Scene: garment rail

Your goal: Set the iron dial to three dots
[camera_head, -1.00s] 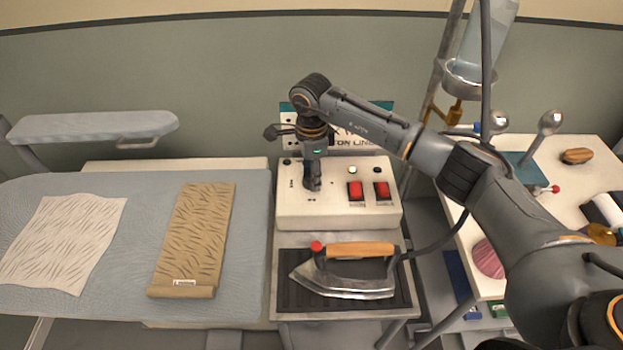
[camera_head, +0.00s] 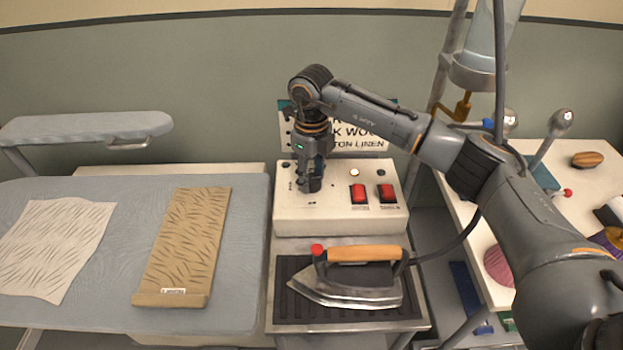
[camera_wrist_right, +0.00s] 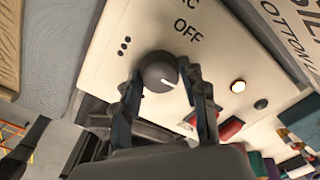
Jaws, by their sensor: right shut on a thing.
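The dark round iron dial (camera_wrist_right: 158,72) shows in the right wrist view on the cream control box (camera_head: 290,222). Its white pointer line points to the lower right of that view, away from the three-dot mark (camera_wrist_right: 124,46) at the dial's upper left. OFF is printed above the dial. My right gripper (camera_wrist_right: 162,82) is shut on the dial, with one finger on each side. In the head view my right gripper (camera_head: 310,186) reaches down onto the left part of the box and hides the dial. My left gripper is not in view.
The iron (camera_head: 350,288) with a wooden handle rests on a dark ribbed mat in front of the box. Two red switches (camera_head: 372,193) and a lit lamp (camera_head: 354,172) are right of my gripper. The ironing board (camera_head: 120,318) at left holds two cloths.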

